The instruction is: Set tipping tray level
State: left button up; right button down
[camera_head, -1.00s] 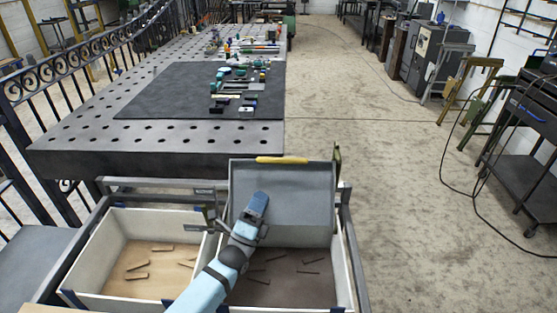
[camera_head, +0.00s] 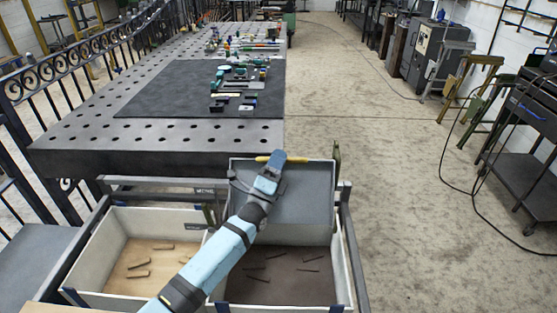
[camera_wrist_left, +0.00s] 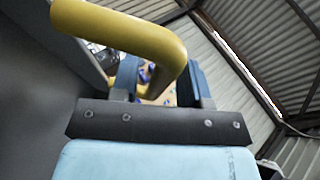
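The grey tipping tray (camera_head: 305,195) stands tilted above the right-hand bin, its inner face towards me. A yellow handle (camera_head: 263,158) sits on its upper edge, partly hidden by my left gripper. My left gripper (camera_head: 279,156) is at this handle, its arm crossing in front of the tray. In the left wrist view the yellow handle (camera_wrist_left: 130,35) looms large, and its bent end passes across the gap between the spread fingers (camera_wrist_left: 163,82). The fingers are apart and not closed on it; contact cannot be told. My right gripper is not in view.
Two white-walled bins with small brown pieces stand below: the left bin (camera_head: 117,240) and the right bin (camera_head: 345,270). A metal frame (camera_head: 350,220) surrounds them. A perforated table (camera_head: 80,140) with tools lies behind.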

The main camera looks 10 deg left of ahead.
pick_arm(q)
grip_shut()
jog(key=shift+y, duration=0.3)
